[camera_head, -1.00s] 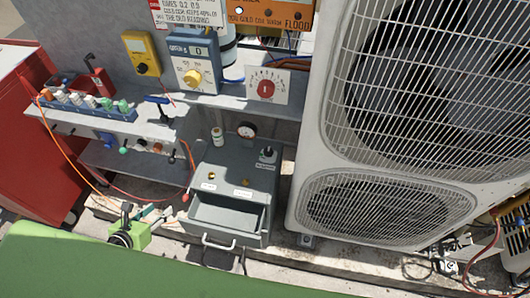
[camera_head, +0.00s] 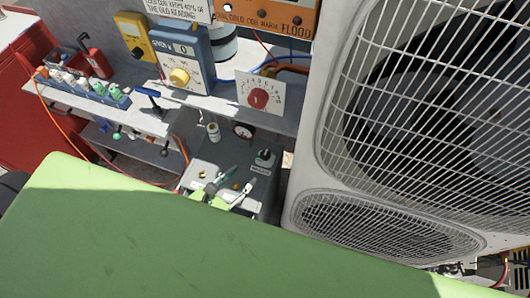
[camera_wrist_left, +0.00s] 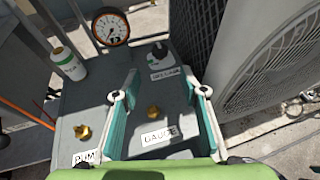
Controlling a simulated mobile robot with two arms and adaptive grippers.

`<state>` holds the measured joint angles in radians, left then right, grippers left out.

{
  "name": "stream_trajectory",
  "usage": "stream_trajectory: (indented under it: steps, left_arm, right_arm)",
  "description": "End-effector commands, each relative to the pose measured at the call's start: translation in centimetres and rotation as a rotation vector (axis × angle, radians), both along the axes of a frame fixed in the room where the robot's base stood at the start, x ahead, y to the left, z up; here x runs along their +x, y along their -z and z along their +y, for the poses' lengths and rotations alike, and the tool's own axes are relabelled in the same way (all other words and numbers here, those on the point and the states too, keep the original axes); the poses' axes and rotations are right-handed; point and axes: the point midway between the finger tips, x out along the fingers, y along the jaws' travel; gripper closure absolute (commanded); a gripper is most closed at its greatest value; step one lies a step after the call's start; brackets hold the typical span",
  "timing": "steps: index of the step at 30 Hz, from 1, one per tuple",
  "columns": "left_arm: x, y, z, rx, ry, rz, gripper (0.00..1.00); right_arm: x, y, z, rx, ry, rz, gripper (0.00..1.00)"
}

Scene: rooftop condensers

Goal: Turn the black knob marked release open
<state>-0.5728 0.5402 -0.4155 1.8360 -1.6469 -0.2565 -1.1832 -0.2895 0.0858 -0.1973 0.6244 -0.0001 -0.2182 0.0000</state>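The black knob (camera_head: 264,156) stands on top of a grey box (camera_head: 262,183), near its far right corner. In the left wrist view the knob (camera_wrist_left: 160,50) sits above a white label that seems to read RELEASE. My left gripper (camera_head: 225,184) is over the box top, nearer to me and left of the knob. In the left wrist view my left gripper (camera_wrist_left: 164,86) has its two teal-lined fingers wide apart with nothing between them. The knob lies beyond the fingertips, apart from them. The right gripper is not in view.
Two brass fittings, one by the GAUGE label (camera_wrist_left: 157,136), rise from the box top. A dial gauge (camera_wrist_left: 111,27) and a white-green canister (camera_wrist_left: 68,62) stand behind. A large condenser (camera_head: 318,150) closes off the right side. A shelf with instruments is at the back left.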

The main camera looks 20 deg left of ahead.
Motion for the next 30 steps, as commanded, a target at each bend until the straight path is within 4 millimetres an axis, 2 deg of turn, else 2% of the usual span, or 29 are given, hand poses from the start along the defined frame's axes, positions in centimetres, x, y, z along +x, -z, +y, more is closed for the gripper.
stream_trajectory:
  steps: [8, 15, 21, 30]
  left_arm:
    - [5.3, 2.1, -1.5, -0.001, -0.001, -0.002, 0.61]
    - [9.1, 3.9, -2.7, -0.002, 0.001, -0.001, 0.61]
    - [10.6, 4.6, -3.1, -0.001, 0.000, 0.001, 0.61]
    - [10.8, 4.7, -3.2, -0.001, 0.001, 0.001, 0.61]
  right_arm:
    - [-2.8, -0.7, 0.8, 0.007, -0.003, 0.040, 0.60]
    - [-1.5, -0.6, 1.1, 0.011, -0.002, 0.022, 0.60]
    - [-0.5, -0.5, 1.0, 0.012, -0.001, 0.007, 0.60]
    - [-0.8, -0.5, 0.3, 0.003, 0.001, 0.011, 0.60]
